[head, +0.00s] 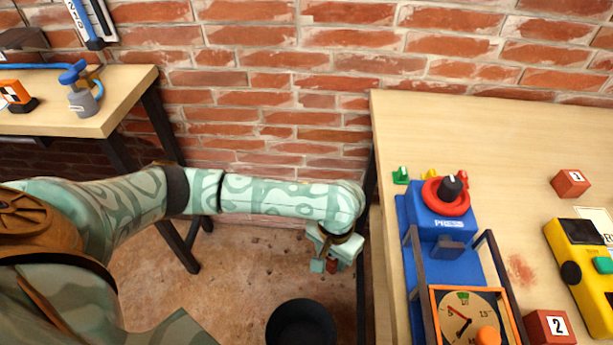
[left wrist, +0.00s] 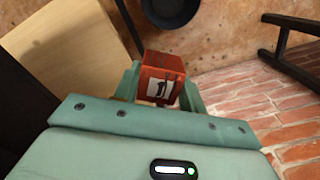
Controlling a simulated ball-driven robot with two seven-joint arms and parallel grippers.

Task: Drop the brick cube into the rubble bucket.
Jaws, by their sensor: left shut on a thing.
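My left gripper (head: 328,266) is shut on a red brick cube with a white label and dark mark. In the left wrist view the cube (left wrist: 163,70) sits between the two fingers. In the head view only a small part of the cube (head: 332,267) shows. The rubble bucket (head: 301,325) is a round black container on the floor, cut off by the bottom edge of the head view. The gripper is in the gap beside the right table, above and slightly right of the bucket in the picture. The bucket (left wrist: 170,12) also shows beyond the cube in the left wrist view. My right gripper is not in view.
The right table (head: 500,130) holds a blue press (head: 440,235) with a dial, a yellow device (head: 583,262), and red cubes marked 3 (head: 571,184) and 2 (head: 549,328). Its left edge is close to my gripper. A left table (head: 120,92) stands against the brick wall.

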